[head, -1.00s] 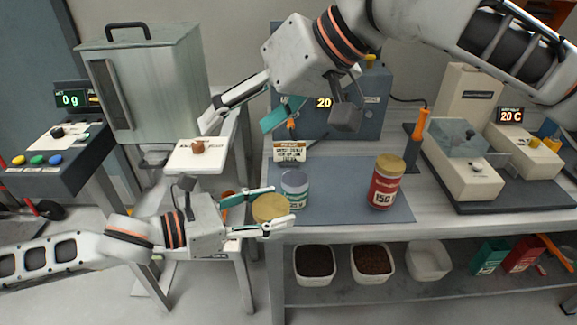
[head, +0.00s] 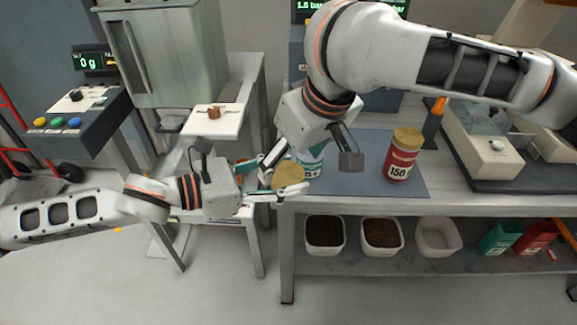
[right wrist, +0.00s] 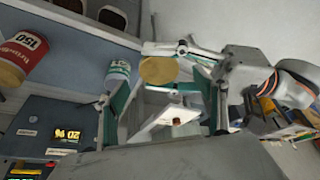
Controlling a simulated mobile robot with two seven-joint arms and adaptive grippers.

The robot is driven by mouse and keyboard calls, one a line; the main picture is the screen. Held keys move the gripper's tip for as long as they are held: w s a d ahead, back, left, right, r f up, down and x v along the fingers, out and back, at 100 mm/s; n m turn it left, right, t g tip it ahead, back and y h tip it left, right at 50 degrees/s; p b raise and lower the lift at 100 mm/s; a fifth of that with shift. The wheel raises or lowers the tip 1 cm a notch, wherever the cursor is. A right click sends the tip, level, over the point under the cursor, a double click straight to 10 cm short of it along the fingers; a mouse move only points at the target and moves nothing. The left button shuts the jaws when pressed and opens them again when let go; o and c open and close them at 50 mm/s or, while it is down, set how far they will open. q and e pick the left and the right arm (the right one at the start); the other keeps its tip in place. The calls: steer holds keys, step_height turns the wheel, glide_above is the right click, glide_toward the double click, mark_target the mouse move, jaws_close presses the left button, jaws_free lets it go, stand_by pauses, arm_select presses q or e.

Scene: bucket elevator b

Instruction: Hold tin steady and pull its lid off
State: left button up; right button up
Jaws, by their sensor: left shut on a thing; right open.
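The tin shows as a round gold lid (head: 289,174) near the bench's front left corner; its body is mostly hidden. My left gripper (head: 280,182) is shut on this tin from the left. My right gripper (head: 276,160) is open and has its fingers pointing down close above and behind the lid. In the right wrist view the gold lid (right wrist: 158,70) lies beyond and between the spread teal-padded fingers (right wrist: 165,103), with no contact visible. My left gripper's fingers show around the tin there.
A white-and-teal tin (head: 313,164) stands just right of the held tin, partly hidden by my right gripper. A red tin (head: 402,160) with a gold lid stands on the grey mat (head: 357,165). A white platform (head: 213,124) with a brown piece is at left.

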mark_target(286, 173)
steer(key=shift+x, duration=1.9)
steer(key=c, duration=1.1)
arm_select(q)
steer(key=o, duration=1.3)
arm_select(e)
steer(key=shift+c, duration=0.2)
